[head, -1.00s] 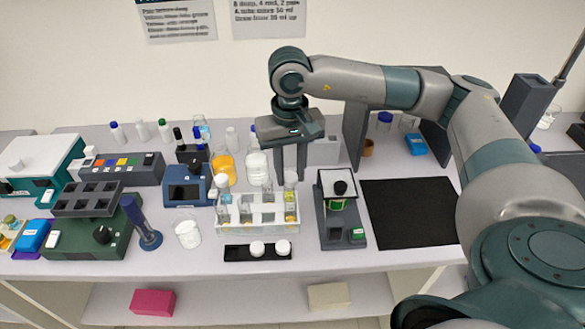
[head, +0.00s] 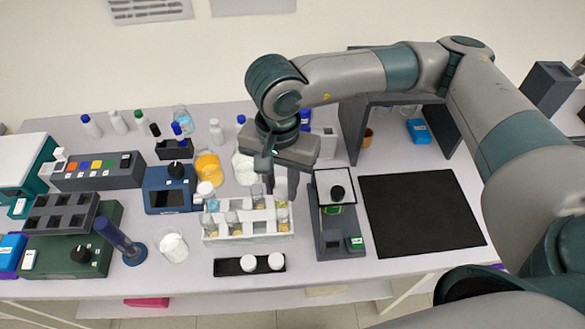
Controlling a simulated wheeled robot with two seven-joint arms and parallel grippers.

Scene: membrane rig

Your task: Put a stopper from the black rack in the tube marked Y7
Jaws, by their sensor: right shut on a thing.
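The black rack (head: 228,268) lies at the table's front with two white stoppers (head: 262,263) in its middle and right; its left part is bare. Behind it stands a white tube rack (head: 245,239) with several clear tubes (head: 232,223), some with yellow contents. A tube at its back left has a white stopper (head: 205,188). Labels are too small to read, so I cannot tell which is Y7. My right gripper (head: 281,192) points down at the tube rack's back right, shut on what seems to be a stopper, mostly hidden between its fingers. My left gripper is not in view.
A grey device with a white plate and black knob (head: 337,193) stands close right of the tube rack. A black mat (head: 420,215) lies further right, bare. A blue device (head: 168,195), a beaker of white powder (head: 173,246) and an orange-filled flask (head: 208,167) stand left and behind.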

